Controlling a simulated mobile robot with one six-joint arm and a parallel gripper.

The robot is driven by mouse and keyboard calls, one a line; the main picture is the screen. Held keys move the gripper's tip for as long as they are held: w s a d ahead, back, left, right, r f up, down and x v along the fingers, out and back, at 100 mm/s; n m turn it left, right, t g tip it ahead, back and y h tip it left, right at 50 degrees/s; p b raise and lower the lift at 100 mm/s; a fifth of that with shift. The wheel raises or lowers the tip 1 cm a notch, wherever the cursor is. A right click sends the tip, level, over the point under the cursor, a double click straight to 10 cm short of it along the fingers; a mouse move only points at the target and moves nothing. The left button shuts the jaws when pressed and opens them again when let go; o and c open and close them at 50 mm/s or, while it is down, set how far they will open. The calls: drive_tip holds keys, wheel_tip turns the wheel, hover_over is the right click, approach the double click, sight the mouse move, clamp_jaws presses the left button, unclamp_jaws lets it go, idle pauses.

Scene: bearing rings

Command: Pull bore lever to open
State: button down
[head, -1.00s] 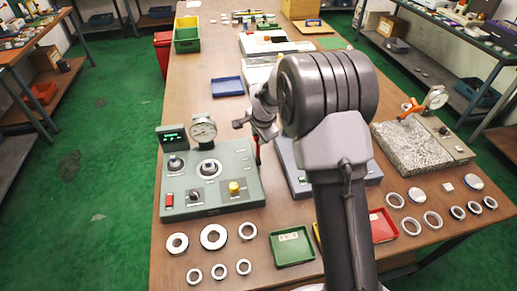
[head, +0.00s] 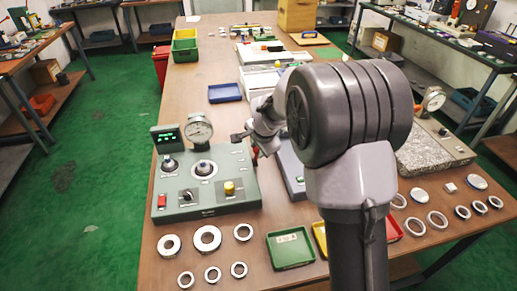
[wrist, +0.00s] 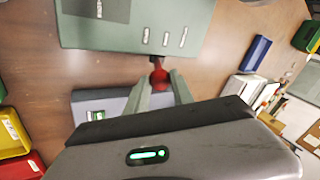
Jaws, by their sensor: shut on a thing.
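The bore lever has a red knob (wrist: 160,77) on a dark stem at the side of the grey-green gauge console (wrist: 190,14). My gripper (wrist: 160,84) is shut on the knob, with one finger on each side of it in the wrist view. In the head view the console (head: 224,203) stands at the left of the bench, with a dial gauge (head: 198,129) and a green-lit display (head: 167,137). My wrist is at the console's right side there. My arm hides part of the grip, and the lever's exact angle is hard to tell.
Several metal rings (head: 207,238) lie in front of the console. A green tray (head: 290,249) and a blue-grey device (head: 290,170) are to its right, partly behind my arm. A granite block (head: 430,152) stands farther right. A blue tray (head: 225,92) lies behind.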

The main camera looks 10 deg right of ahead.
drive_tip(key=shift+s+f, duration=0.4)
drive_tip(key=shift+f, duration=0.15)
drive_tip(key=c, duration=1.1)
unclamp_jaws()
drive_tip(key=shift+s+r, duration=0.1)
drive_tip(key=shift+w+r, duration=0.2)
drive_tip(key=shift+r, duration=0.05)
drive_tip(key=p+v, duration=0.5)
drive_tip(key=v, duration=1.2)
drive_tip(key=shift+s+d+r, duration=0.1)
drive_tip(key=shift+d+r, duration=0.05)
